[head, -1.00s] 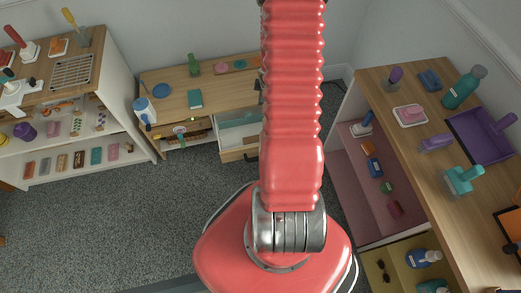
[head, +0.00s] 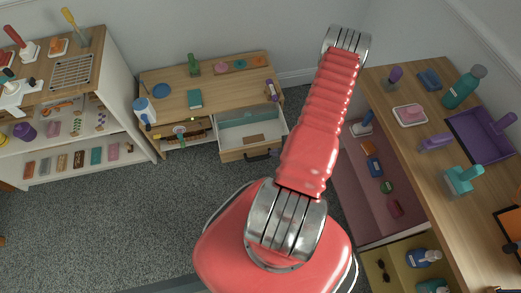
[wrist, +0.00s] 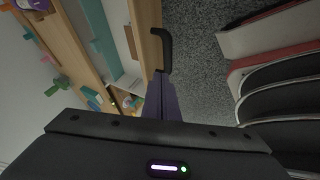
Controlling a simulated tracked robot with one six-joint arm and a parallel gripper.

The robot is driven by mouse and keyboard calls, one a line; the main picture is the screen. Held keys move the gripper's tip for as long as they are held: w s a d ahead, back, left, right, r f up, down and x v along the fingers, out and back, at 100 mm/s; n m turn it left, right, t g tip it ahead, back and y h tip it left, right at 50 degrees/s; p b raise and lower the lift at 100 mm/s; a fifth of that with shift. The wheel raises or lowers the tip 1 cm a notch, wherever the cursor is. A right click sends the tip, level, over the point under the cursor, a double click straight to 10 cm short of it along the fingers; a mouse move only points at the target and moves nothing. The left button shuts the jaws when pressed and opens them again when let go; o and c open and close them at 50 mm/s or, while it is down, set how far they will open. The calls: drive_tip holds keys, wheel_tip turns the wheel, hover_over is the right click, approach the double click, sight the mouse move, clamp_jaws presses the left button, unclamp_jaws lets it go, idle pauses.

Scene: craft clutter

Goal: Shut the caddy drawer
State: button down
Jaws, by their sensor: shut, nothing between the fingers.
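The caddy drawer (head: 231,133) is pulled out from the low wooden unit (head: 175,106) in the head view. Its inside is pale and holds a brown block (head: 254,139). Its wooden front (head: 245,155) has a dark handle. In the wrist view the drawer front (wrist: 146,22) runs down the middle, with the black handle (wrist: 164,48) standing out from it. My gripper (wrist: 161,76) is shut and empty, its dark fingers just below the handle in the picture. I cannot tell if they touch the drawer. The head view does not show my gripper.
A green bottle (head: 194,64), teal block (head: 195,99) and blue disc (head: 163,90) stand on the unit's top. Shelves (head: 75,165) stand at left and a wooden-topped cabinet (head: 421,160) at right. Grey carpet (head: 120,220) is clear in front.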

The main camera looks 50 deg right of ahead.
drive_tip(key=shift+s+a+f, duration=0.25)
drive_tip(key=shift+a+f, duration=0.2)
drive_tip(key=shift+w+f, duration=0.1)
drive_tip(key=shift+f, duration=0.05)
approach(256, 150)
drive_tip(key=a+f, duration=0.1)
drive_tip(key=s+a+f, duration=0.1)
drive_tip(key=f, duration=0.1)
drive_tip(key=shift+a, duration=0.25)
drive_tip(key=w, duration=0.1)
drive_tip(key=w+d, duration=0.1)
drive_tip(key=shift+w+d+f, duration=0.1)
drive_tip(key=shift+w+d, duration=0.25)
drive_tip(key=shift+w, duration=0.05)
drive_tip(key=shift+w+d, duration=0.3)
drive_tip(key=shift+w, duration=0.1)
